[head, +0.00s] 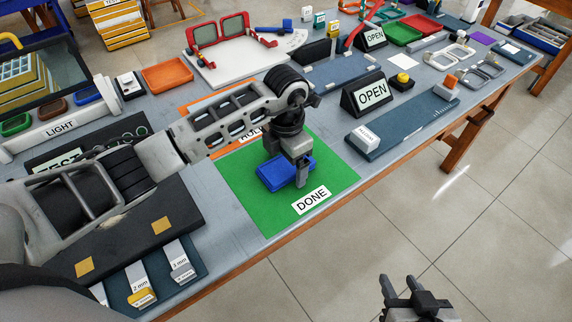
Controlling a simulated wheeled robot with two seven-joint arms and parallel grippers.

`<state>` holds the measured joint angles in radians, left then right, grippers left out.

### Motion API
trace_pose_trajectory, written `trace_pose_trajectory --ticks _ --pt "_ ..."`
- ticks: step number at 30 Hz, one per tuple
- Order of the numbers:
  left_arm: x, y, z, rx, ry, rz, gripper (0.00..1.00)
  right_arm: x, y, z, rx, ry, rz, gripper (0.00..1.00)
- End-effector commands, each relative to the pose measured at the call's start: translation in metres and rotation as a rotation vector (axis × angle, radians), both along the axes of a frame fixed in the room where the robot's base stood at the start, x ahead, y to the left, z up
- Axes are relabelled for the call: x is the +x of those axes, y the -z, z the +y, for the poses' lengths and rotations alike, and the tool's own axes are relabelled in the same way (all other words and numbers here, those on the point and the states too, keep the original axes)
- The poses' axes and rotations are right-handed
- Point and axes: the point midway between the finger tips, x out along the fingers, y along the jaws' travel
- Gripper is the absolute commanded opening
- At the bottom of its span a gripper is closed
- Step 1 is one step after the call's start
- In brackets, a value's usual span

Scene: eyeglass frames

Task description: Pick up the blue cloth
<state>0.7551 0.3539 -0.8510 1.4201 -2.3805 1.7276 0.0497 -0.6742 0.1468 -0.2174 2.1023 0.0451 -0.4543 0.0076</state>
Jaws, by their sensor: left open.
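The blue cloth (272,176) lies as a small folded pad on the green DONE mat (335,180), near the mat's middle. My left gripper (302,182) points down over the cloth's right part and hides some of it. Its jaws are open, with the fingertips at or just above the cloth; I cannot tell whether they touch it. My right gripper (402,282) is over the floor at the bottom, apart from the table, with its two fingers spread and nothing between them.
Red eyeglass frames (220,30) are on a white board behind. A dark TEST pad (125,215) lies left. The table's front edge runs close to the mat.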

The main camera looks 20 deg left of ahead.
Motion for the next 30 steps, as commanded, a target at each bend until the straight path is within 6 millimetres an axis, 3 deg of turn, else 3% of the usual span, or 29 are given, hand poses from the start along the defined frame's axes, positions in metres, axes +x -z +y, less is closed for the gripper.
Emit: trace_pose_trajectory --ticks 1,6,20,25,30 --pt "0.000 0.000 0.000 0.000 0.000 0.000 0.85 0.000 0.000 0.000 -0.001 -0.001 0.000 0.40" --pt "0.000 0.000 0.000 0.000 0.000 0.000 0.40 0.000 0.000 0.000 -0.001 -0.001 0.000 0.40" --pt "0.001 -0.009 0.000 0.000 0.001 -0.002 0.40 0.000 0.002 0.000 0.001 0.001 -0.001 0.40" --pt "0.001 -0.033 0.000 0.001 0.001 -0.006 0.40 0.001 0.005 0.000 0.007 0.001 -0.002 0.40" --pt "-0.031 -0.070 0.000 0.000 0.006 -0.006 0.40 0.001 0.001 0.001 0.008 0.001 -0.005 0.40"
